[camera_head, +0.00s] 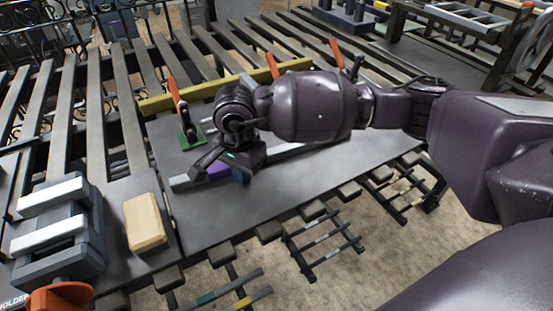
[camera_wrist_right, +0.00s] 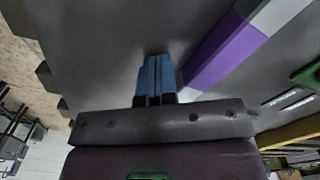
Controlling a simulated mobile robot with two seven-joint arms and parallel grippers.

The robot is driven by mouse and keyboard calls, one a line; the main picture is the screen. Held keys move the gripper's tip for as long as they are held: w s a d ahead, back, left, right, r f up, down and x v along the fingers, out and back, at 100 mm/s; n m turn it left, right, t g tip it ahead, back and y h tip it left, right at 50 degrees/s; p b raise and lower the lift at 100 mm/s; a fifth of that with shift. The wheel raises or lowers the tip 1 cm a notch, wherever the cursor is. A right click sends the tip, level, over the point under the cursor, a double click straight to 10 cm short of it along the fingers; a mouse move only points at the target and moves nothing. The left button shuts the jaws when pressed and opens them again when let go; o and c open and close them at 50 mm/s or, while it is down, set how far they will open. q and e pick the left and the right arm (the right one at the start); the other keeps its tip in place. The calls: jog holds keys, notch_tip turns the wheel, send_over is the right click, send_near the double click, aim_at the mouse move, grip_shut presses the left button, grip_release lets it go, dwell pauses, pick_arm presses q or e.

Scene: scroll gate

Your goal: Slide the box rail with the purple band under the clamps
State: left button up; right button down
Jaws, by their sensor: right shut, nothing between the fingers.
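The box rail (camera_head: 180,183) is a pale grey bar with a purple band (camera_head: 220,171) and lies on the dark work plate. My right arm hides part of it. In the right wrist view the purple band (camera_wrist_right: 225,50) runs diagonally, just right of my fingers. Clamps with orange-red handles stand behind the rail: the left clamp (camera_head: 181,108) on a green base, a middle one (camera_head: 272,66) and a right one (camera_head: 337,53). My right gripper (camera_head: 199,166) is shut and empty beside the rail; its blue fingertips (camera_wrist_right: 154,60) are together. My left gripper is not in view.
A yellow bar (camera_head: 156,103) runs along the plate's back edge. A wooden block (camera_head: 145,222) and a grey vise-like fixture (camera_head: 58,240) stand at the left. The front of the dark plate (camera_head: 260,200) is clear. Slatted racks lie behind.

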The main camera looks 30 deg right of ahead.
dwell(0.3)
jog(key=shift+s+r+p, duration=0.1)
jog(key=shift+s+p, duration=0.2)
jog(key=shift+s, duration=0.2)
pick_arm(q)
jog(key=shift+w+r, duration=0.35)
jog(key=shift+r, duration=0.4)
pick_arm(e)
jog(key=shift+s, duration=0.65)
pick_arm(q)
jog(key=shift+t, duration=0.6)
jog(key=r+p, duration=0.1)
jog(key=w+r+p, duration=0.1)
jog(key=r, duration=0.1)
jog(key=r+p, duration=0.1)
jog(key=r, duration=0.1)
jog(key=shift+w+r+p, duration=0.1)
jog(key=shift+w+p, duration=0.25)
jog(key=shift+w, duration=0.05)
pick_arm(e)
notch_tip(320, 180, up, 8)
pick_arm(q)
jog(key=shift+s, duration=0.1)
pick_arm(e)
jog(key=shift+s, duration=0.1)
